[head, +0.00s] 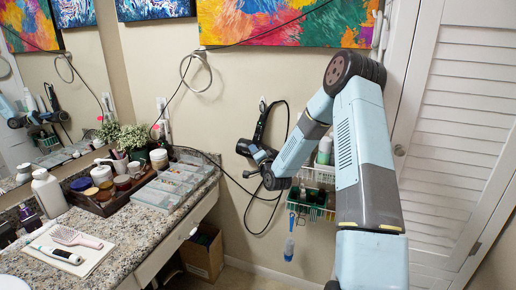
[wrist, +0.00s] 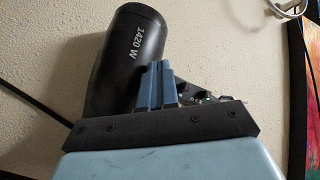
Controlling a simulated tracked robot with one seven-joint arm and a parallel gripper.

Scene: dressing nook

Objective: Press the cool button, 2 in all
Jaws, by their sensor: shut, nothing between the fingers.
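A black hair dryer (head: 259,132) hangs on the beige wall, its cable looping down below it. In the wrist view its thick dark barrel (wrist: 125,55), marked "1420 W", fills the upper left. My gripper (head: 259,154) is at the dryer, beside the barrel. In the wrist view its blue fingers (wrist: 158,78) are together, with nothing held, and overlap the barrel's lower right edge. I cannot tell whether they touch it. Small parts behind and right of the fingers are partly hidden. I cannot make out the cool button in either view.
A wire rack (head: 318,190) with bottles hangs right of the dryer, behind my arm. A granite counter (head: 118,226) with a tray, jars and a brush stands at left. A towel ring (head: 196,73) is above, and a louvred door (head: 455,130) is at right.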

